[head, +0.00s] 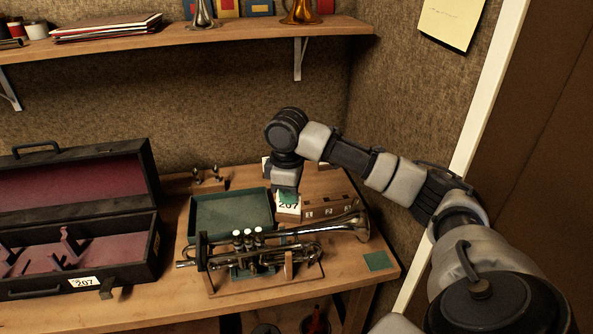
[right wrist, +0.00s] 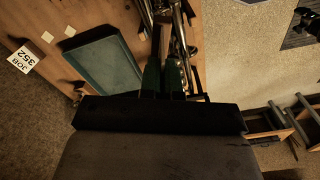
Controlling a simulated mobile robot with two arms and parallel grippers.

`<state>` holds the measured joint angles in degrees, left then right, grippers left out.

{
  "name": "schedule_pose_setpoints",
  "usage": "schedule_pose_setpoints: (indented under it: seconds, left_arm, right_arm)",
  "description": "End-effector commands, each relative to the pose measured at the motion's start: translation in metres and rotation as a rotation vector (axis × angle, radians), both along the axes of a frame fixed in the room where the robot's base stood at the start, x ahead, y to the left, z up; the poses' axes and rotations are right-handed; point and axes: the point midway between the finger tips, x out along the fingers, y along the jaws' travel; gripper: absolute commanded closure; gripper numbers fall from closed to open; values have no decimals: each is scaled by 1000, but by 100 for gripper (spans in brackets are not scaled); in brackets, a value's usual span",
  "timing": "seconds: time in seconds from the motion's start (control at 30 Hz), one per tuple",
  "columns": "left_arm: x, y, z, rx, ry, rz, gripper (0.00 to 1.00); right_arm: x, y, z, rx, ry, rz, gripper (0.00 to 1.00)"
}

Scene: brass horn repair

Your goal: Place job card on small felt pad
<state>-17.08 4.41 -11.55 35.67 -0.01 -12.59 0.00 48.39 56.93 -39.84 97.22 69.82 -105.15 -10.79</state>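A white job card marked 207 (head: 289,208) hangs upright under my right gripper (head: 287,194), its number facing the head camera. The green fingertips overlap its top edge and look closed on it. In the right wrist view the fingers (right wrist: 163,80) stand close together; the card itself cannot be made out there. The small green felt pad (head: 378,261) lies bare near the table's front right corner, to the right of and nearer than the gripper. My left gripper is out of view.
A trumpet (head: 262,247) rests on a wooden stand in front of the gripper. An open case (head: 82,239) fills the left. A card marked 352 (right wrist: 22,58) lies farther back.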

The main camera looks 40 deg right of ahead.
Motion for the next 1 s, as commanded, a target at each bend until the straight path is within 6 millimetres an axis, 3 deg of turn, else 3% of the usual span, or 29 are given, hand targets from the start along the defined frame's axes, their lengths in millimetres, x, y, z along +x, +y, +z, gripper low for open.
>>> schedule_pose_setpoints:
  seconds: [0.1, 0.2, 0.5, 0.7, 1.0]
  left_arm:
    - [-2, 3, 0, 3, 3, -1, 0]
    - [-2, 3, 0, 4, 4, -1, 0]
    - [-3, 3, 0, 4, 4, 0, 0]
    - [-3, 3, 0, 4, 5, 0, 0]
    - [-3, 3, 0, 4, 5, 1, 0]
  right_arm:
    - [-31, 46, -14, 4, 4, -142, 100]
    - [-52, 80, -22, 3, 3, -271, 100]
    - [-97, 148, -39, 4, 3, -535, 100]
    - [-120, 184, -48, 6, 2, -672, 100]
    - [-114, 187, -44, 4, -24, -642, 100]
